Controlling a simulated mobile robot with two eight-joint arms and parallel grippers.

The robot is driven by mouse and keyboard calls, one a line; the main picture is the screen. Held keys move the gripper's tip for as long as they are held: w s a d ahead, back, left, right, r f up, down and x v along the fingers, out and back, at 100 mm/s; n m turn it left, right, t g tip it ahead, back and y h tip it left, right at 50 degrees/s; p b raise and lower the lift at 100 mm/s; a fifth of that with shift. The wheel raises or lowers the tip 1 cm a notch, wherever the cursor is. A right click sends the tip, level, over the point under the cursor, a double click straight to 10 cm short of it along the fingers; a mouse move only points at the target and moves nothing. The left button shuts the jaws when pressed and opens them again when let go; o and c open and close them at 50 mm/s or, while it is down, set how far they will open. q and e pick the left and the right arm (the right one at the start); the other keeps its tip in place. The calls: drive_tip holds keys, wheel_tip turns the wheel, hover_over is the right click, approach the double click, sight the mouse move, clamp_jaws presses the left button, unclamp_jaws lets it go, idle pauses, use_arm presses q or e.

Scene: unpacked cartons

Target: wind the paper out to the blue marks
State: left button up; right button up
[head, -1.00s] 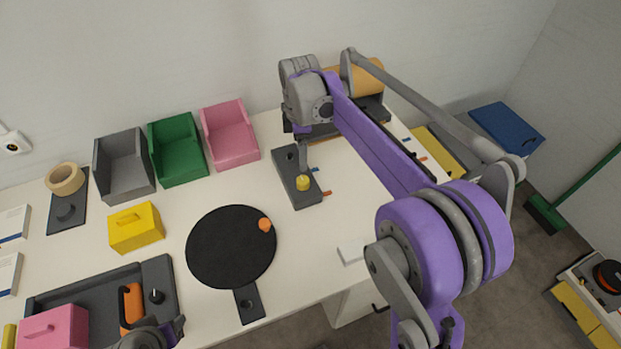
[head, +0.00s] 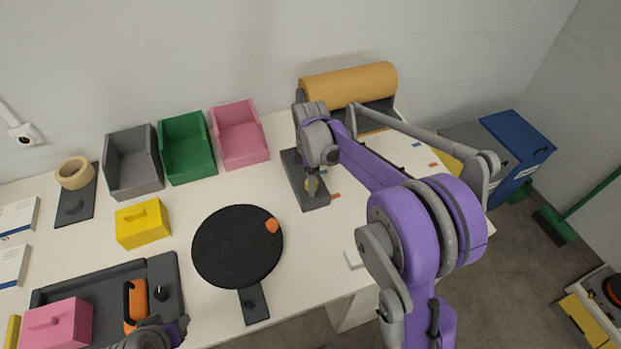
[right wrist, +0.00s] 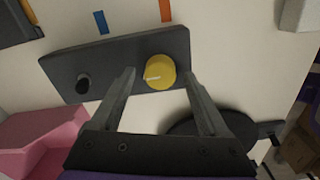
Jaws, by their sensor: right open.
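A tan paper roll (head: 348,82) lies in a dark holder (head: 378,112) at the back of the table. No paper sheet shows on the table in front of it. A blue mark (head: 416,144) is on the right; another blue mark (right wrist: 101,22) shows beside the dark control block (right wrist: 60,72) in the right wrist view. The block carries a yellow knob (right wrist: 160,72) with a white line and a small black knob (right wrist: 83,83). My right gripper (right wrist: 160,82) is open, its fingertips either side of the yellow knob. My left gripper (head: 158,332) is cut off at the bottom edge.
Orange marks (head: 433,164) lie near the blue ones. A black round turntable (head: 235,248) and open grey (head: 133,165), green (head: 188,150) and pink (head: 240,137) bins stand to the left.

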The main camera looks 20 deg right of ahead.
clamp_jaws()
idle(0.3)
drive_tip(key=shift+m, duration=0.3)
drive_tip(key=m+b, duration=0.1)
drive_tip(key=m, duration=1)
drive_tip(key=shift+w+d+m+b, duration=0.1)
drive_tip(key=shift+d+m+b, duration=0.05)
drive_tip(key=shift+m+b, duration=0.2)
drive_tip(key=m, duration=0.6)
drive_tip(key=shift+d, duration=0.1)
use_arm(q)
drive_tip(key=f, duration=0.3)
drive_tip(key=shift+s+b, duration=0.3)
drive_tip(key=shift+b, duration=0.1)
use_arm(e)
drive_tip(key=m, duration=0.5)
drive_tip(key=shift+m, duration=0.25)
